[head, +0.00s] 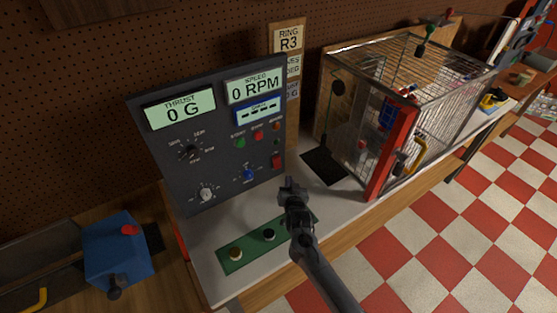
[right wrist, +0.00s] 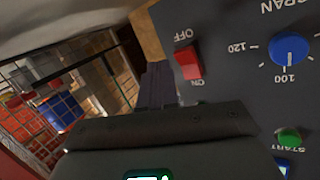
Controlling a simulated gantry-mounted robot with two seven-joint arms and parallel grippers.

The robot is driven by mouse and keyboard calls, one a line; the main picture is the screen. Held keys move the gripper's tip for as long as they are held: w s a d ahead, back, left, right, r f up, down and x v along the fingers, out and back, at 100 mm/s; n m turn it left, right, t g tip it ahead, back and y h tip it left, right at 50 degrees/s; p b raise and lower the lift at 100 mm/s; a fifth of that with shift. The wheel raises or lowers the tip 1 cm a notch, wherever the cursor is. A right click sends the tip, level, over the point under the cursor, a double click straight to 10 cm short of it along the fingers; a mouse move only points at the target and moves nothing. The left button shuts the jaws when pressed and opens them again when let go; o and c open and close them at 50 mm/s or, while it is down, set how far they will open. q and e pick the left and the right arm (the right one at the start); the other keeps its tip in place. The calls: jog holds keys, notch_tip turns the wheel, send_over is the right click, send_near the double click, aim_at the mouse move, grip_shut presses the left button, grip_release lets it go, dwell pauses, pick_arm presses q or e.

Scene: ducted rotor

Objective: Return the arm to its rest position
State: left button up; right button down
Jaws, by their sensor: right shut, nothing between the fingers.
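My right gripper (head: 290,187) is shut and empty in the head view. It is in front of the lower right part of the dark control panel (head: 228,165), above the white bench top. Its arm comes in from the bottom. In the right wrist view the fingers (right wrist: 158,85) show as a dark block beside the panel's red OFF/ON switch (right wrist: 188,62). I cannot tell whether they touch the panel. My left gripper is not in view.
A wire cage (head: 415,85) with a red front post (head: 393,152) stands right of the panel. A green strip with knobs (head: 252,243) lies below my gripper. A blue box (head: 113,252) with a red button is at left. The checkered floor at right is clear.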

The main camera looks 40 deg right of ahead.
jog(key=shift+s+f, duration=0.15)
jog(key=shift+s, duration=0.15)
jog(key=s+a+n+g+y, duration=0.1)
jog(key=s+a+n+y, duration=0.1)
jog(key=s, duration=0.4)
jog(key=s+a+f+n+g+y, duration=0.1)
jog(key=s+a+n+g+y, duration=0.1)
jog(key=s+a, duration=0.3)
jog(key=s+a+f+n+g+y, duration=0.1)
jog(key=s+a+n+y, duration=0.1)
jog(key=s+a, duration=0.2)
jog(key=shift+s+a+f+g, duration=0.1)
jog(key=shift+s+a+g, duration=0.05)
jog(key=shift+s, duration=0.55)
jog(key=shift+s+a+g, duration=0.1)
jog(key=shift+s+g, duration=0.05)
jog(key=shift+s, duration=0.5)
jog(key=s+a+r+n+g+y, duration=0.1)
jog(key=s+a+r+n+g, duration=0.15)
jog(key=s, duration=0.55)
jog(key=s+a+r+n+g+y, duration=0.1)
jog(key=s+a+g, duration=0.15)
jog(key=s, duration=0.55)
notch_tip(320, 180, up, 18)
jog(key=s+a+p, duration=0.1)
jog(key=p, duration=1.7)
jog(key=shift+r+n, duration=0.2)
jog(key=shift+n, duration=0.15)
